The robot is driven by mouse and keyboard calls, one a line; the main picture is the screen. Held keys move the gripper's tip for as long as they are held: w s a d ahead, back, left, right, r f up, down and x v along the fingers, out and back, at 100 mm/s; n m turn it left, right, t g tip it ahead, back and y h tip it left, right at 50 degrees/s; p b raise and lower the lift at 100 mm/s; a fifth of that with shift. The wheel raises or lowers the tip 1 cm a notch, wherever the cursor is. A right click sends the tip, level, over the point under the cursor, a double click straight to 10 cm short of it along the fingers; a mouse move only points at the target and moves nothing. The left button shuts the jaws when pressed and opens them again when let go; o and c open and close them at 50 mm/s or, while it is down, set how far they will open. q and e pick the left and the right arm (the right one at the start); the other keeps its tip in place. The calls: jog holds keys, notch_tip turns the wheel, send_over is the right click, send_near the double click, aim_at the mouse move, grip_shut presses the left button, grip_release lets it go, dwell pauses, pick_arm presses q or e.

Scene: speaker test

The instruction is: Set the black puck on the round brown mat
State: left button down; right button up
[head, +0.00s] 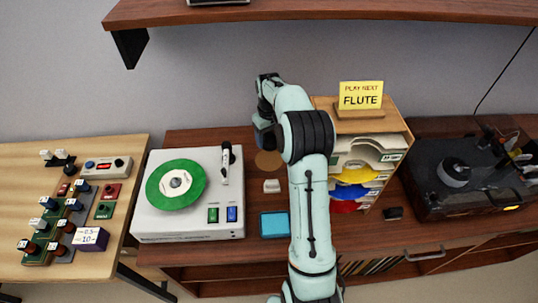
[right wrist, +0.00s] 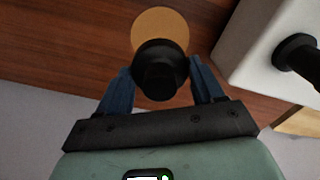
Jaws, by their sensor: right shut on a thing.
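The round brown mat (head: 268,160) lies on the brown wooden cabinet top, right of the white record player. It also shows in the right wrist view (right wrist: 160,24). My right gripper (head: 263,138) is beside the mat's far edge in the head view. In the right wrist view its blue fingers are shut on the black puck (right wrist: 160,70). There the puck covers the near part of the mat. I cannot tell whether the puck touches anything below it. In the head view I cannot make out the puck. My left gripper is not in view.
The white record player (head: 158,222) with a green disc stands left of the mat. A small white block (head: 271,186) and a blue tray (head: 274,224) lie in front. A wooden sorter (head: 398,133) stands right, behind my right arm. A shelf (head: 330,11) hangs above.

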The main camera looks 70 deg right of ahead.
aim_at(269, 134)
notch_tip(269, 134, down, 8)
jog(key=shift+w+f, duration=0.1)
jog(key=shift+f, duration=0.15)
jog(key=shift+f, duration=0.15)
jog(key=o, duration=1.2)
notch_tip(269, 134, up, 12)
jog(key=shift+r, duration=0.15)
dwell(0.4)
